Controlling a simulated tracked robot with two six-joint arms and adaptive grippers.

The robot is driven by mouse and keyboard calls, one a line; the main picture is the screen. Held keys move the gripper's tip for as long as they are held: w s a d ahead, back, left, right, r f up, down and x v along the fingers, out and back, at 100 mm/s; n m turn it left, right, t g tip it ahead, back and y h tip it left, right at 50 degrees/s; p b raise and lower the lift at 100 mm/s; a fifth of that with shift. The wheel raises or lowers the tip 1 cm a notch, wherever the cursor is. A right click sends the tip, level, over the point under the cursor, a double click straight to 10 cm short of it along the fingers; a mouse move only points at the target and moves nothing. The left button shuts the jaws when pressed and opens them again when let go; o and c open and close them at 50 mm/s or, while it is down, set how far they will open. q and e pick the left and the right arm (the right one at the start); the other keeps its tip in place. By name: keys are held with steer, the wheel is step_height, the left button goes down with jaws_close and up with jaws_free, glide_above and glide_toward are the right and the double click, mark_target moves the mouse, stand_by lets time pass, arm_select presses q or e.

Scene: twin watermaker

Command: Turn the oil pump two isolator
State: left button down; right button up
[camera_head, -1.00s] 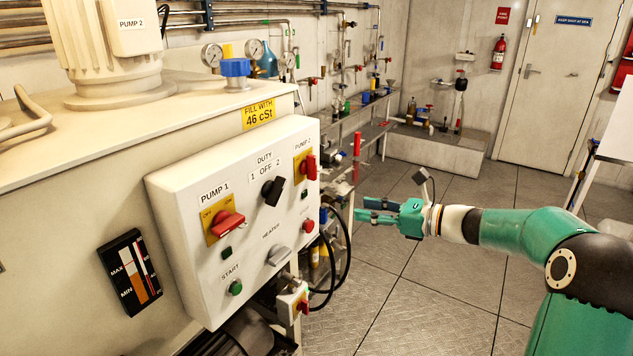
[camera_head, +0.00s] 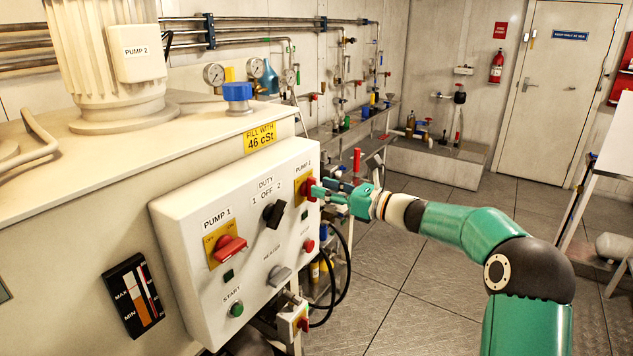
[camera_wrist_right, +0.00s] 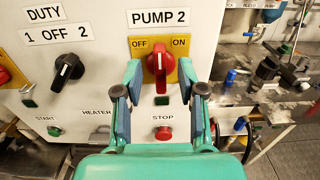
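The pump two isolator is a red rotary handle (camera_wrist_right: 160,62) on a yellow plate under the PUMP 2 label in the right wrist view. Its grip stands about upright, between the words OFF and ON. In the head view the red handle (camera_head: 311,190) sits at the right end of the white control panel (camera_head: 190,285). My right gripper (camera_head: 324,189) is at the handle, pointing at the panel. In the right wrist view the open fingers (camera_wrist_right: 160,82) stand either side of the handle, with a gap on both sides. My left gripper is not in view.
The panel also carries the red PUMP 1 isolator (camera_head: 230,248), the black DUTY switch (camera_head: 274,213), a HEATER switch (camera_head: 280,276) and a green START button (camera_head: 237,309). The red STOP button (camera_wrist_right: 163,133) is below the PUMP 2 plate. Black cables hang beside the panel.

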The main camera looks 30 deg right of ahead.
steer(key=shift+x, duration=1.4)
steer(key=shift+c, duration=0.3)
jaws_close()
